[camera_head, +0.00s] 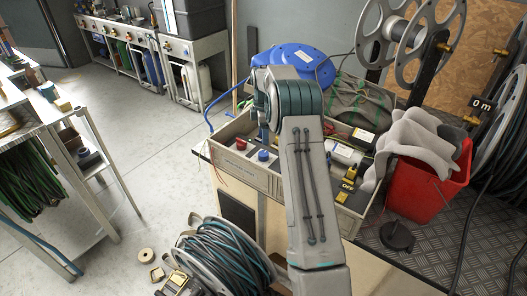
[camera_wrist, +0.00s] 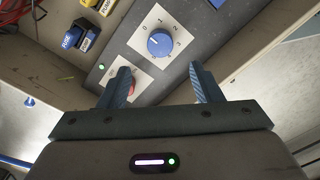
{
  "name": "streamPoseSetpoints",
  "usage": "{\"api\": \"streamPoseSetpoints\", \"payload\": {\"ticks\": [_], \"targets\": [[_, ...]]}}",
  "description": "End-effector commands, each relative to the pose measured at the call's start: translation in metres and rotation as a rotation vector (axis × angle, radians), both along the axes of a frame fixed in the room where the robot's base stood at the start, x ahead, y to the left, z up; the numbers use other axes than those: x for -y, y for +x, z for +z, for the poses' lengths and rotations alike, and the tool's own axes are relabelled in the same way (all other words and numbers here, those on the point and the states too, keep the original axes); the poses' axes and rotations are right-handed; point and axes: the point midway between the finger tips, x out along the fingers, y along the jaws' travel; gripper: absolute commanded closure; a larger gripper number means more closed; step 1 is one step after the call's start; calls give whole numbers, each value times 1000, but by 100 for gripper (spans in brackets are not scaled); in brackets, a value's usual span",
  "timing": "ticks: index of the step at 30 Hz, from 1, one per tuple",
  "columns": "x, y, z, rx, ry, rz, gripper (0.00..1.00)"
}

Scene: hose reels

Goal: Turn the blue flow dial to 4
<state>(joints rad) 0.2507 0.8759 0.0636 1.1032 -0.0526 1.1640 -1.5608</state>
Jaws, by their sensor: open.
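The blue flow dial (camera_wrist: 160,43) sits on a white plate with numbers around it, on a dark panel in the wrist view. A small light mark shows toward its left side, but its exact setting is too small to read surely. In the head view the blue dial (camera_head: 263,155) shows on the panel inside the grey crate-like box. My gripper (camera_wrist: 158,76) is open and empty, its two blue fingers pointing toward the panel. The dial appears between the finger directions, beyond the tips and apart from them. In the head view my arm hides part of the box.
A red knob (camera_head: 241,144) is left of the dial; in the wrist view the left finger partly covers it. Yellow and blue labelled parts (camera_wrist: 82,32) lie beside the panel. A red bucket (camera_head: 427,188) with grey cloth stands right of the box. A hose reel (camera_head: 222,258) sits in front.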

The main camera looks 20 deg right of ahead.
Motion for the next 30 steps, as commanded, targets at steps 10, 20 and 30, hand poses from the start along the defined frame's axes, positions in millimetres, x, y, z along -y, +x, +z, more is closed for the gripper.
{"api": "streamPoseSetpoints", "payload": {"ticks": [10, 20, 30], "targets": [[0, -1, -70, -2, -1, 0, 41], [0, 0, -94, 1, 0, 0, 41], [0, 0, -94, 1, 0, -1, 75]]}}
